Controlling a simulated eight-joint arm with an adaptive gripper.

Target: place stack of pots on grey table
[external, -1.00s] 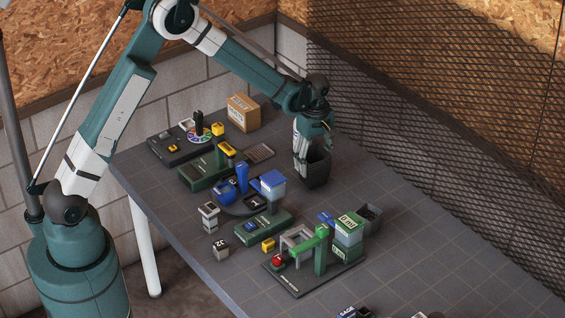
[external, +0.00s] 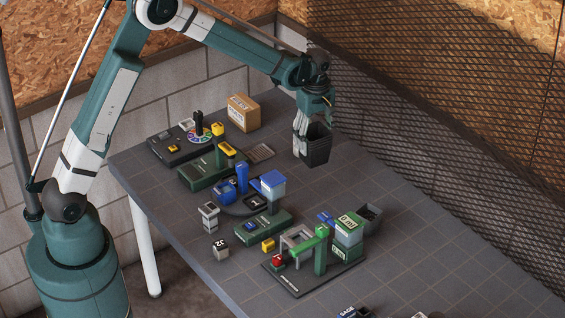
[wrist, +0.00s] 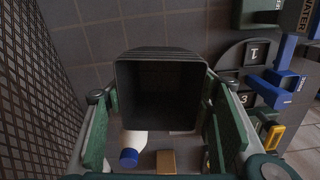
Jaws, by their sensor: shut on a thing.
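The stack of pots (external: 315,151) is black, square and open at the top. It hangs upright in my gripper (external: 307,127), apparently a little above the far part of the grey table (external: 390,205). In the wrist view I look down into the dark inside of the pots (wrist: 160,68). The green pads of my gripper (wrist: 160,105) hold them from the left and the right. How many pots are nested cannot be told.
A cardboard box (external: 243,112) stands at the back left. Green, blue and black stations (external: 262,225) fill the table's left and middle. A small dark bin (external: 370,216) stands to the right. A dark mesh wall (external: 430,130) runs along the far edge. The right side has bare table.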

